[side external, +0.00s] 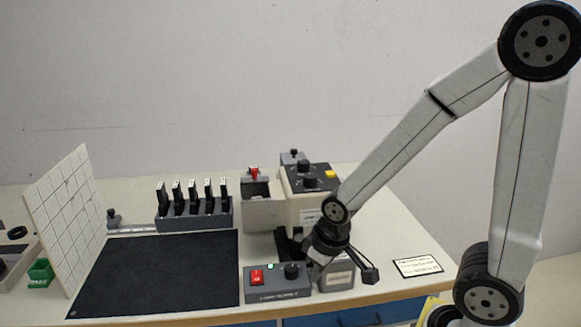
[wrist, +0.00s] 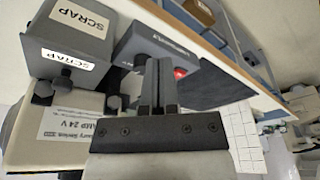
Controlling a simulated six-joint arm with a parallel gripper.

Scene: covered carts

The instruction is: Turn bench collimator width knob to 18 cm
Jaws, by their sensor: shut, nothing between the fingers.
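A grey control box (side external: 262,285) at the table's front has a red switch (side external: 257,277), a green light and a black knob (side external: 291,270). A beige housing (side external: 305,208) behind it carries more black knobs (side external: 307,178) and a yellow button (side external: 330,174) on its dark top panel. Lettering is too small to tell which knob sets the collimator width. My gripper (wrist: 157,70) is shut and empty, pointing at the control box (wrist: 165,38) in the wrist view. It is close to the front knob; contact cannot be told. The fingers partly hide that area.
A grey box marked SCRAP (wrist: 75,45) stands right beside my gripper. A black mat (side external: 165,272) lies left of the control box. A rack of dark slides (side external: 195,215) and a white gridded panel (side external: 68,225) stand beyond. A label card (side external: 417,267) lies at right.

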